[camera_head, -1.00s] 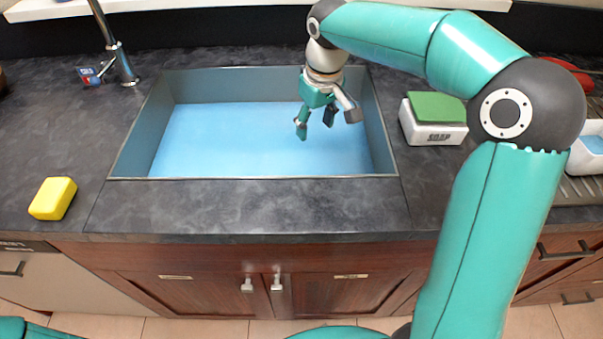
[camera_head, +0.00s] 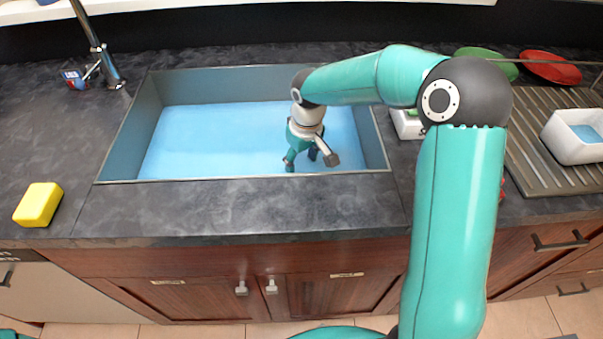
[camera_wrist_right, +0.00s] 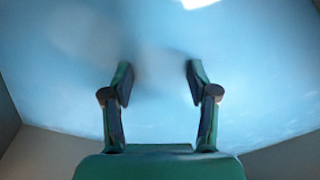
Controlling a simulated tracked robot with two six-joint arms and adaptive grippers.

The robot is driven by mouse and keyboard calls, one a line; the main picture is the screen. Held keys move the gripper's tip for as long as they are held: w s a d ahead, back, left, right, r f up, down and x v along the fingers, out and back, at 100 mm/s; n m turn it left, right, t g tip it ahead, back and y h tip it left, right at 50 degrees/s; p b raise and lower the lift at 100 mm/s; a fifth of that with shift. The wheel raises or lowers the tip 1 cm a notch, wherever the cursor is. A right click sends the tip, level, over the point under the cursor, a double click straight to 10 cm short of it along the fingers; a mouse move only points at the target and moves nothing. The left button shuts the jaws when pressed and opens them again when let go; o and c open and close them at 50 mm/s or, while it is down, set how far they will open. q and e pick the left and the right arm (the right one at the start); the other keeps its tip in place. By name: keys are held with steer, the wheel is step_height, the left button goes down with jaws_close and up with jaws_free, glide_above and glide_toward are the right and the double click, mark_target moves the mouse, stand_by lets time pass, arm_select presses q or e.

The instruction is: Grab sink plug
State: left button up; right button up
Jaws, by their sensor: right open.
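The sink (camera_head: 118,150) is a wide grey-walled basin filled with light blue water, set in the dark counter. My right gripper (camera_head: 304,162) points down over the right half of the sink, low and close to the blue surface. In the right wrist view my right gripper (camera_wrist_right: 158,78) has its two fingers apart with nothing between them. I cannot make out a sink plug in any view. My left gripper is not in view.
A faucet (camera_head: 98,50) stands at the sink's back left, and a yellow sponge (camera_head: 38,204) lies front left. A soap holder (camera_head: 408,124) is partly hidden behind my arm. The sink walls surround the gripper.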

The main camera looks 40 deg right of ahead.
mark_target(300, 167)
step_height(300, 167, down, 4)
steer(key=shift+w+r, duration=0.15)
steer(key=shift+r, duration=0.1)
steer(key=shift+a, duration=0.1)
jaws_close()
steer(key=shift+r, duration=0.1)
